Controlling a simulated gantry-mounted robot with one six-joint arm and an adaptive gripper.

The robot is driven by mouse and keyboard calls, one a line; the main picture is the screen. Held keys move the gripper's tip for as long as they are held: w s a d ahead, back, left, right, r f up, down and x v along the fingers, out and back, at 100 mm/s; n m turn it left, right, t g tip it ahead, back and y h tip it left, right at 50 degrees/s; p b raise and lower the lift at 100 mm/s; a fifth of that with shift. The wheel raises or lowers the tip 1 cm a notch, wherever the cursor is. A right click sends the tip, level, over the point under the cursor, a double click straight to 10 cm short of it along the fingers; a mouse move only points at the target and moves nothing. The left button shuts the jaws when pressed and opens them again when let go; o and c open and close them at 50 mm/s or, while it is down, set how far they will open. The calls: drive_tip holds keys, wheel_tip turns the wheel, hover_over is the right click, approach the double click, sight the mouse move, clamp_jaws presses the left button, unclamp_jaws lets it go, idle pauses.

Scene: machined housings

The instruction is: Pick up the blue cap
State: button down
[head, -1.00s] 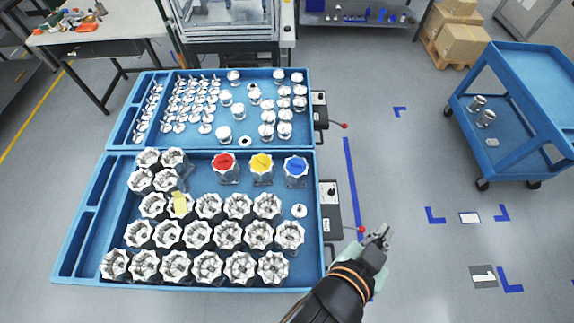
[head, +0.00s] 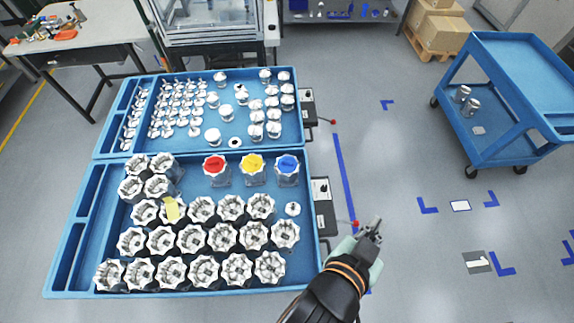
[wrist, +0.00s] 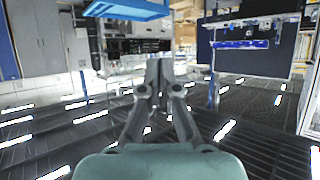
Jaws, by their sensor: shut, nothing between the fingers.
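The blue cap (head: 288,163) sits on top of a silver housing at the right end of a short row in the near blue tray (head: 312,262). A yellow cap (head: 252,162) and a red cap (head: 214,165) sit on housings to its left. My gripper (head: 376,224) is outside the tray, to the right of its edge and nearer to me than the blue cap. It is shut and empty. In the wrist view my gripper (wrist: 158,66) has its fingers together and points out over the floor; the blue cap is not in that view.
Several open housings (head: 237,270) fill the near tray's front. The far tray (head: 296,142) holds small metal parts. Control boxes with red-knobbed levers (head: 323,205) stand along the trays' right side. A blue cart (head: 505,150) stands at the right.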

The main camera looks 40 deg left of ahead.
drive_tip(key=shift+c, duration=1.2)
unclamp_jaws()
